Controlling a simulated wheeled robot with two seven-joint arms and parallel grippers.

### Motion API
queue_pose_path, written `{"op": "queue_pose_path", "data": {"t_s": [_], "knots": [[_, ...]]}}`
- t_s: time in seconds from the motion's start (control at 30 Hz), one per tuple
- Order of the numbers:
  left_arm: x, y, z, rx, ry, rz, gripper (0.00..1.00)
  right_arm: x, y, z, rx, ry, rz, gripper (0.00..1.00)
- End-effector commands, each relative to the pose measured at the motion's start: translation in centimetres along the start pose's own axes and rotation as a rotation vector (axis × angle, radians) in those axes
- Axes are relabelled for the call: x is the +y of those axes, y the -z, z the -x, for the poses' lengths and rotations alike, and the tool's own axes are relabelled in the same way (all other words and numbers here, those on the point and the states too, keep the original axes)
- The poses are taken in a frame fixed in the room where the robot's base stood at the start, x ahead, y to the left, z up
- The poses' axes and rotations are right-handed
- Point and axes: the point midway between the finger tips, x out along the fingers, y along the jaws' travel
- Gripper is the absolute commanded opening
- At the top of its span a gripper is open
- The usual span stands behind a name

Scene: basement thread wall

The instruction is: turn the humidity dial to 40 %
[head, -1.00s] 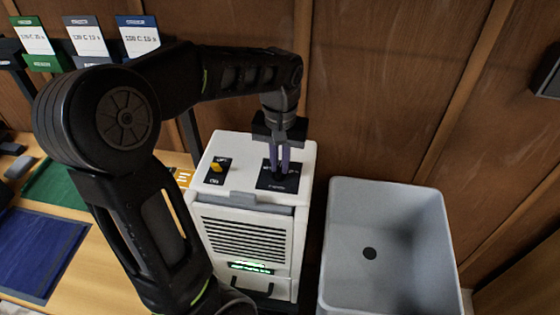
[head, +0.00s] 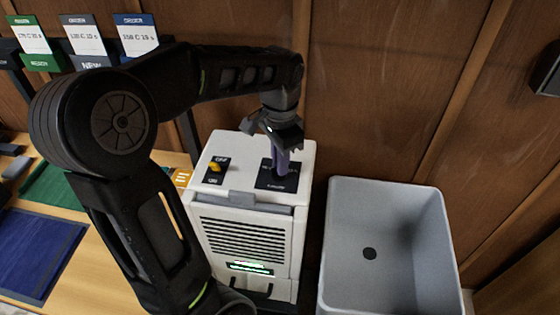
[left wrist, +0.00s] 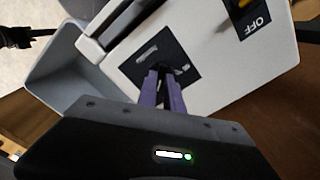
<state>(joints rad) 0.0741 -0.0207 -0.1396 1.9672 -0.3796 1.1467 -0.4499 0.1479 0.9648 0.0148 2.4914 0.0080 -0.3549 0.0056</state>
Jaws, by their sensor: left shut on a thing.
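The white dehumidifier (head: 250,240) stands against the wooden wall, with a dark dial panel (head: 265,184) on the right of its top. My left gripper (head: 281,172) points down onto this panel, its purple fingers shut on the humidity dial. The dial itself is mostly hidden by the fingers, so its setting cannot be read. In the left wrist view the fingers (left wrist: 161,76) meet at the dark panel (left wrist: 148,52), where white print partly shows. A yellow switch (head: 215,167) with an OFF label sits on the left of the top. My right gripper is not in the head view.
A grey sink-like tub (head: 385,260) with a dark round hole stands right of the dehumidifier. A wooden table with a blue mat (head: 38,250) is at left. Several cards on stands line the wall behind it. A green display (head: 250,267) glows on the dehumidifier's front.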

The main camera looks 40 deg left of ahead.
Motion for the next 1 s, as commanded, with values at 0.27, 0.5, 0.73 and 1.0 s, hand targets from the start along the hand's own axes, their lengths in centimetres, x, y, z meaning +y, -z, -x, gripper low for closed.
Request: {"op": "queue_pose_path", "data": {"t_s": [0.27, 0.5, 0.73, 1.0], "knots": [[0.01, 0.01, 0.07, 0.001, 0.002, -0.137, 0.00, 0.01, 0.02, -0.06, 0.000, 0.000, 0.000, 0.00], [0.03, 0.02, 0.08, 0.001, 0.002, -0.174, 0.00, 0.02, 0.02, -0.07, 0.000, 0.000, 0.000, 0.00], [0.03, 0.03, 0.09, 0.002, 0.002, -0.175, 0.00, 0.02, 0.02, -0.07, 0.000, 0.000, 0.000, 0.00], [0.04, 0.03, 0.07, 0.001, 0.002, -0.174, 0.26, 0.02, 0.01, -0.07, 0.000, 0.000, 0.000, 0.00]]}}
